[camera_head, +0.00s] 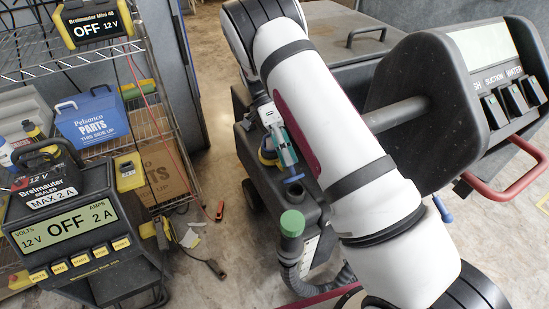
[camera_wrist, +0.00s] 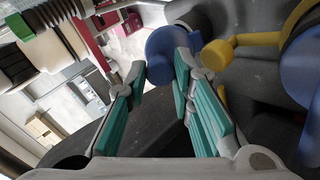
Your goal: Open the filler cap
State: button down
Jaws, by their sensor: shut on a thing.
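A blue round cap (camera_wrist: 170,45), which looks like the filler cap, sits on the dark body of a floor-cleaning machine (camera_head: 262,190). In the wrist view my gripper (camera_wrist: 162,68) has its teal fingers on either side of the cap, shut on it at the fingertips. In the head view my gripper (camera_head: 288,158) reaches down to the machine's top, and a bit of blue (camera_head: 293,179) shows at its tips. The fingers hide part of the cap. I cannot tell whether the cap has turned or lifted.
A yellow ring with a knob (camera_wrist: 222,52) is close beside the cap, around a blue part (camera_wrist: 303,70). A green-capped hose (camera_head: 291,222) stands nearby. The machine's control panel (camera_head: 490,95) is at right. A charger (camera_head: 70,225) and wire shelving (camera_head: 100,60) stand left.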

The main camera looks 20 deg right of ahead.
jog(key=shift+w+f, duration=0.1)
dwell(0.4)
jog(key=c, duration=1.4)
grip_release()
jog(key=shift+o, duration=0.2)
jog(key=v, duration=0.8)
jog(key=shift+a, duration=0.1)
jog(key=shift+c, duration=0.2)
